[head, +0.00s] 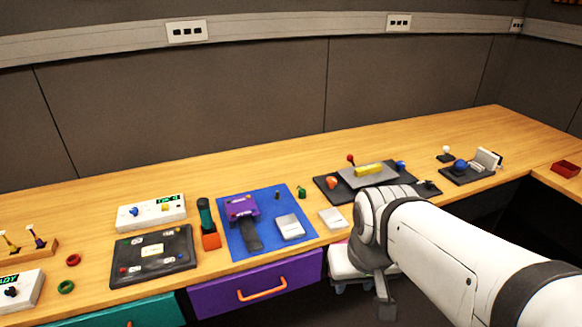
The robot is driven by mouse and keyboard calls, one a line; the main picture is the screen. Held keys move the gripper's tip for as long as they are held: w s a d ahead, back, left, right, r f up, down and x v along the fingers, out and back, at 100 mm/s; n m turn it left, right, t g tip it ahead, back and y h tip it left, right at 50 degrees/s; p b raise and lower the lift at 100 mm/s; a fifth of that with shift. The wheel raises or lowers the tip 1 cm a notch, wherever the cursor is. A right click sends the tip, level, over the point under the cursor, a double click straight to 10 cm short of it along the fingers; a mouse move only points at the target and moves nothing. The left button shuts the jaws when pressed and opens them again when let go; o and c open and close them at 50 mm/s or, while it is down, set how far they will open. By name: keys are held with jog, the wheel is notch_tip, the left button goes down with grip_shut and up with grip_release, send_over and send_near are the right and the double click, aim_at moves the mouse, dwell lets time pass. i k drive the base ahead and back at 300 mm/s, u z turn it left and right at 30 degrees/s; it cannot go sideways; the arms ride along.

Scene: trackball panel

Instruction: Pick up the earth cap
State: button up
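I cannot tell for certain which thing is the earth cap. A small green piece (302,191) stands at the right edge of the blue mat (236,250), and a smaller dark piece (277,195) stands on the mat; either is too small to identify. My gripper (385,310) hangs at the end of my white arm, in front of the bench edge, right of and nearer than the green piece. It points down and is seen from behind. Its fingers are not clear, so whether it is open or shut does not show. I see nothing held in it.
The mat also bears a purple device (241,207) and a white box (290,227). Left are a dark panel (153,257) and a white panel (150,213). Behind my arm is a dark board (330,188) with a yellow cylinder (369,170). The rear bench is clear.

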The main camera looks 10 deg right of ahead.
aim_at(302, 192)
jog(key=z, duration=2.15)
jog(key=i, duration=1.85)
jog(key=u, duration=0.95)
jog(key=k, duration=0.15)
jog(key=u, duration=2.75)
jog(key=i, duration=0.9)
jog(key=u, duration=0.05)
